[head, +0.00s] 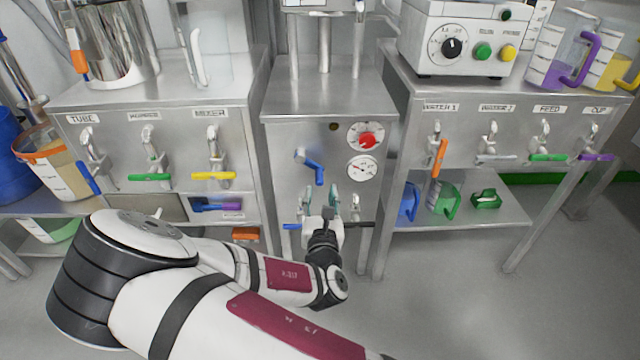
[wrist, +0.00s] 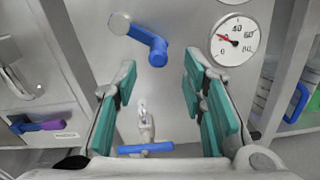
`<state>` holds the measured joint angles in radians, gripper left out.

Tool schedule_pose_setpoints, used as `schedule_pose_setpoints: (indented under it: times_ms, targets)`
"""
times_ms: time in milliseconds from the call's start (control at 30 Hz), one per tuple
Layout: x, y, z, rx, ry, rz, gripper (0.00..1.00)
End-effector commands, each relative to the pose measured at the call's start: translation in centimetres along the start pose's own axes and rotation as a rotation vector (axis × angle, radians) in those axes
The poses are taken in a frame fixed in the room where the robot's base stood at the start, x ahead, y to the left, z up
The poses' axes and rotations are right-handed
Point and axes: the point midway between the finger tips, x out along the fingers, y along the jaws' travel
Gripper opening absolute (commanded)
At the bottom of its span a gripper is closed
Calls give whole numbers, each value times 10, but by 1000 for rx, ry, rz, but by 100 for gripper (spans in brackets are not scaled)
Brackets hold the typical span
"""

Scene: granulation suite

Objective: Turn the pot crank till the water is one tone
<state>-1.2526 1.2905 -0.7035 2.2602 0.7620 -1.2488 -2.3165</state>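The crank (head: 312,166) with a blue grip sticks out of the front of the middle steel cabinet (head: 290,140). In the wrist view the crank (wrist: 155,50) is at the top, its arm slanting down to the right from a pale hub. My gripper (head: 344,200) is below and slightly right of the crank in the head view. In the wrist view my gripper (wrist: 160,76) is open, teal pads wide apart with nothing between the tips; the crank lies beyond them, apart. No water inside the cabinet is visible.
Cabinets with labelled taps flank both sides, including one with an orange handle (head: 439,158). Jugs (head: 446,199) stand on the right lower shelf.

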Motion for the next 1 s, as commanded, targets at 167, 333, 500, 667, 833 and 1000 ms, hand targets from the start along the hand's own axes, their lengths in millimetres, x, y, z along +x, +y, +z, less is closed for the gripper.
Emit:
schedule_pose_setpoints:
  times_ms: [167,333,500,667,833,1000]
  targets:
    - [-31,0,0,-1,1,1,38]
    - [-45,0,0,-1,0,-1,38]
    - [-48,-1,0,-1,-1,-1,38]
    - [-48,-1,0,-1,-1,-1,38]
    - [-47,-1,0,-1,-1,-1,38]
    - [-47,-1,0,-1,-1,-1,38]
